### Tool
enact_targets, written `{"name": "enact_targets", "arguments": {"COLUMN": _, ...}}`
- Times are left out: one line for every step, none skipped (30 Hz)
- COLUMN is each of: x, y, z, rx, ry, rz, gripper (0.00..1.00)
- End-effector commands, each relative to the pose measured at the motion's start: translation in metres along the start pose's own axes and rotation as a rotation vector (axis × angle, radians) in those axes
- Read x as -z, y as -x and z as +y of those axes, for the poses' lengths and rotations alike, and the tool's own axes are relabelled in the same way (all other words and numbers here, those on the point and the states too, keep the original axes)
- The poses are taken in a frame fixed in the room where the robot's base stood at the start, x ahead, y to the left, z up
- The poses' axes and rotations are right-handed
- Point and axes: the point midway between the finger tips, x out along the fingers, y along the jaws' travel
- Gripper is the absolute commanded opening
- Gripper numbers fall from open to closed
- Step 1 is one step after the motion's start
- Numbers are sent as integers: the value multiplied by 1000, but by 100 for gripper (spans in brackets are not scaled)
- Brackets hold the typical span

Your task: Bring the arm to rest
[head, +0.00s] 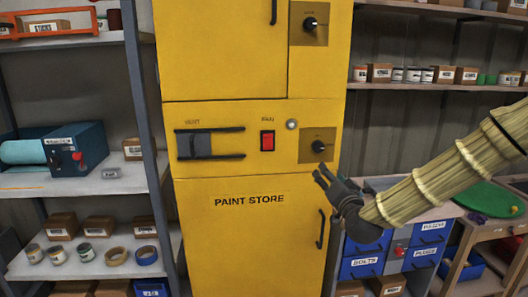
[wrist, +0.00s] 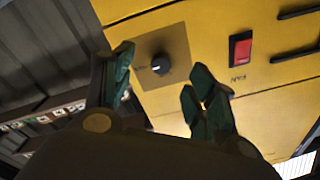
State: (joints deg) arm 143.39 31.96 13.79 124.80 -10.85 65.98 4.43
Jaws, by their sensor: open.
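My gripper (head: 333,185) is open and empty in front of the yellow paint store cabinet (head: 250,240), to the right in the head view and just below the lower dial. My arm, in a ribbed tan sleeve, reaches in from the right edge. In the wrist view the gripper's green-tipped fingers (wrist: 160,88) are spread apart, with the lower black dial (wrist: 160,64) showing between them against the cabinet. No contact with the dial can be made out. The dial also shows in the head view (head: 318,146).
The cabinet has a red fan switch (head: 267,140), a vent slider (head: 210,144), an upper dial (head: 310,23) and a door handle (head: 321,229). Shelves with boxes and tape stand at left. Blue drawers (head: 362,266) and a bench (head: 480,225) stand at right, under my arm.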

Motion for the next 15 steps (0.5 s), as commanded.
{"name": "enact_targets", "arguments": {"x": -22, "y": 5, "z": 8, "rx": -15, "ry": 13, "rz": -42, "gripper": 57}}
{"name": "enact_targets", "arguments": {"x": -36, "y": 8, "z": 13, "rx": -25, "ry": 20, "rz": -69, "gripper": 57}}
{"name": "enact_targets", "arguments": {"x": -56, "y": 13, "z": 21, "rx": -40, "ry": 31, "rz": -109, "gripper": 57}}
{"name": "enact_targets", "arguments": {"x": -71, "y": 17, "z": 27, "rx": -52, "ry": 40, "rz": -140, "gripper": 57}}
{"name": "enact_targets", "arguments": {"x": -87, "y": 22, "z": 33, "rx": -64, "ry": 48, "rz": -172, "gripper": 57}}
{"name": "enact_targets", "arguments": {"x": -108, "y": 30, "z": 41, "rx": -79, "ry": 60, "rz": -216, "gripper": 57}}
{"name": "enact_targets", "arguments": {"x": -123, "y": 36, "z": 47, "rx": -90, "ry": 70, "rz": -248, "gripper": 57}}
{"name": "enact_targets", "arguments": {"x": -138, "y": 43, "z": 54, "rx": -103, "ry": 78, "rz": -280, "gripper": 57}}
{"name": "enact_targets", "arguments": {"x": -157, "y": 52, "z": 62, "rx": -118, "ry": 90, "rz": -323, "gripper": 57}}
{"name": "enact_targets", "arguments": {"x": -172, "y": 60, "z": 68, "rx": -130, "ry": 99, "rz": -355, "gripper": 57}}
{"name": "enact_targets", "arguments": {"x": -185, "y": 68, "z": 74, "rx": -142, "ry": 107, "rz": -387, "gripper": 57}}
{"name": "enact_targets", "arguments": {"x": -204, "y": 80, "z": 82, "rx": -157, "ry": 119, "rz": -432, "gripper": 57}}
{"name": "enact_targets", "arguments": {"x": -218, "y": 89, "z": 89, "rx": -169, "ry": 127, "rz": -464, "gripper": 57}}
{"name": "enact_targets", "arguments": {"x": -231, "y": 98, "z": 95, "rx": -181, "ry": 136, "rz": -496, "gripper": 57}}
{"name": "enact_targets", "arguments": {"x": -249, "y": 111, "z": 103, "rx": -196, "ry": 147, "rz": -540, "gripper": 57}}
